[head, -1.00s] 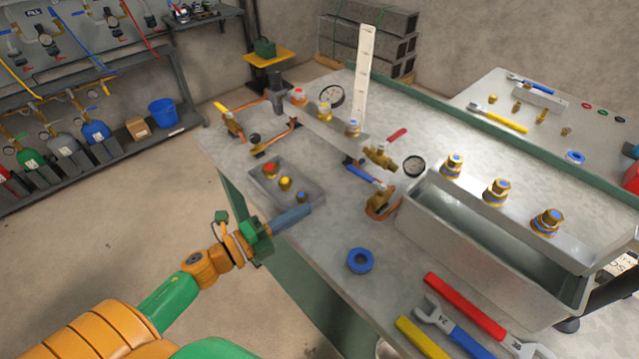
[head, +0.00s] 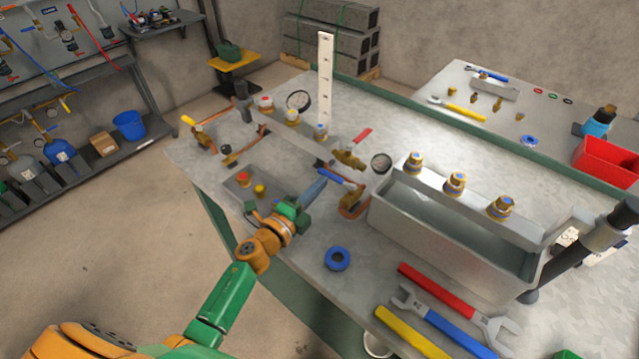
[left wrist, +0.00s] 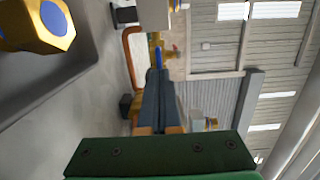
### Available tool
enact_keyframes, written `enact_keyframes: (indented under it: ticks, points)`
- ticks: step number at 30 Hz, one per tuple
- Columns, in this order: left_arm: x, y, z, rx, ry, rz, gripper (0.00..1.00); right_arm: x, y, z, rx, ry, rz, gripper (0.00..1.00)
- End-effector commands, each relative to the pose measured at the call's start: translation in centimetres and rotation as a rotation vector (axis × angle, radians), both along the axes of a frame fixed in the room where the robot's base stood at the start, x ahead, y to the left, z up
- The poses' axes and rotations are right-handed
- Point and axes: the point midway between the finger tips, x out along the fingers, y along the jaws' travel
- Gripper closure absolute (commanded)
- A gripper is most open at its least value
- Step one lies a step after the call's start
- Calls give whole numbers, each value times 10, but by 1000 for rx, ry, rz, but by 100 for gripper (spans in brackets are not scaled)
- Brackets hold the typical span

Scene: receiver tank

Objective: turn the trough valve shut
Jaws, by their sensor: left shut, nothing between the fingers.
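The brass valve (head: 352,200) with a blue lever (head: 336,174) stands at the left end of the grey metal trough (head: 440,240). Its lever slants up and left, away from the trough. My left gripper (head: 318,184) is shut and empty, its fingers pointing at the lever's free end. In the left wrist view, the shut fingers (left wrist: 157,95) point at the blue lever (left wrist: 158,55), which shows just past their tips. I cannot tell whether they touch. A second valve (head: 349,157) with a red lever sits just behind. My right gripper is not in view.
A shallow tray (head: 232,184) with coloured caps lies beside my left wrist. Several brass fittings (head: 455,183) line the trough's back ledge. A blue ring (head: 337,258) and wrenches (head: 450,330) lie in front. A pressure gauge (head: 381,164) stands near the valves.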

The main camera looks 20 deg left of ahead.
Motion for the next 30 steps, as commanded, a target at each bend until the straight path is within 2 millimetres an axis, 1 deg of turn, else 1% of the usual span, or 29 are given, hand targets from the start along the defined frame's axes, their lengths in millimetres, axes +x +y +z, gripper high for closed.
enact_keyframes:
  ticks: [3,12,15,18,30]
  points:
    - [5,-2,0,0,0,-1,100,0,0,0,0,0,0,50]
    - [6,-2,0,1,-1,-6,100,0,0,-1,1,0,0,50]
    - [15,-3,-3,5,-4,-67,100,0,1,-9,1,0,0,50]
    - [21,-2,-1,3,-3,-113,100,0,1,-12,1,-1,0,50]
    - [22,-1,2,0,-3,-120,100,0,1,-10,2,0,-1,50]
